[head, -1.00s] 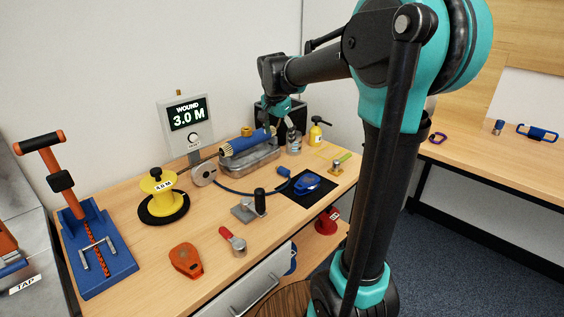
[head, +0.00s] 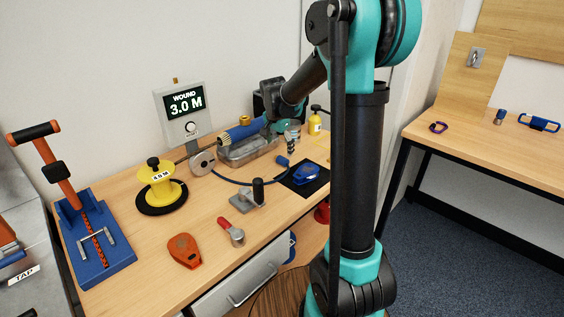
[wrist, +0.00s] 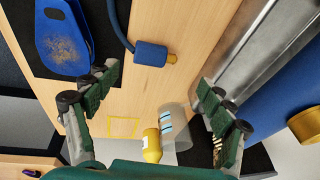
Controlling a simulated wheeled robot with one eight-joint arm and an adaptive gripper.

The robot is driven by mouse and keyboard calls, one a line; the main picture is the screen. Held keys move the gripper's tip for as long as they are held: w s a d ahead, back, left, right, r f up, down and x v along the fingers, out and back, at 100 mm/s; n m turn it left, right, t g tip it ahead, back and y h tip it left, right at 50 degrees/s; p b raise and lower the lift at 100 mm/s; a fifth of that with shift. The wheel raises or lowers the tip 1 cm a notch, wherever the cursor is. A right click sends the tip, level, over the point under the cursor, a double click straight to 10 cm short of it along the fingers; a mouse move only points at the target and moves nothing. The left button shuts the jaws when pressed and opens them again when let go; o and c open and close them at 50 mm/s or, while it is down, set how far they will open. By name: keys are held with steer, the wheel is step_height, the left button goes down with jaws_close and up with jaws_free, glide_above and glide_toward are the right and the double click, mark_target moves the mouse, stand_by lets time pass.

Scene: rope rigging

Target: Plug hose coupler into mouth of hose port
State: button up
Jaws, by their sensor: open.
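The hose coupler (wrist: 152,53) is a blue collar with a brass tip at the end of a dark blue hose. It lies on the wooden bench; the head view shows it (head: 283,161) beside a black mat. My gripper (wrist: 158,78) is open and empty. In the wrist view the coupler appears above and between its fingertips, apart from both. I cannot tell for sure which thing is the hose port.
A blue tool (wrist: 62,38) rests on the black mat (head: 316,187). A yellow bottle (wrist: 152,145) and a clear bottle (wrist: 176,122) stand near my gripper.

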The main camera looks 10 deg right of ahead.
mark_target(281, 157)
steer(key=x, duration=0.5)
steer(key=shift+s+d+f, duration=0.1)
steer(key=shift+s+d, duration=0.05)
steer(key=shift+s, duration=0.15)
steer(key=c, duration=1.3)
